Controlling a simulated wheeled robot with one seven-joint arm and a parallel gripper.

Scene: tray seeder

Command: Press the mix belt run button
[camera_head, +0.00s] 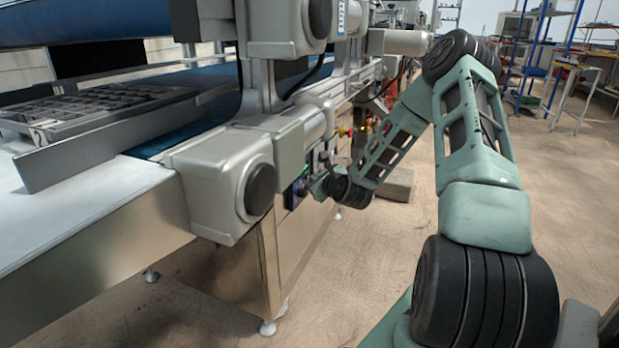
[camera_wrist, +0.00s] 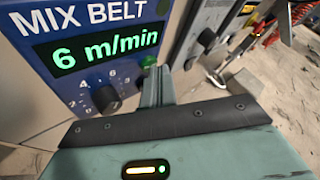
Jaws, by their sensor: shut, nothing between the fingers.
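The blue mix belt panel (camera_wrist: 28,62) fills the upper left of the wrist view. It has a lit green display (camera_wrist: 105,48) reading 6 m/min and a black dial (camera_wrist: 105,98) with numbers around it. A small green button (camera_wrist: 148,61) sits right of the dial, below the display's right end. My gripper (camera_wrist: 156,72) is shut and empty, its fingertips right at the button and partly covering its lower edge. I cannot tell whether they touch. In the head view the panel (camera_head: 296,193) is small, on the machine's side, with my arm reaching to it from the right.
A grey panel with a black knob (camera_wrist: 207,38) stands right of the mix belt panel. In the head view, a conveyor (camera_head: 90,215) with a metal tray (camera_head: 95,108) lies at left, and a grey motor housing (camera_head: 222,180) juts out near the panel. Open floor lies at right.

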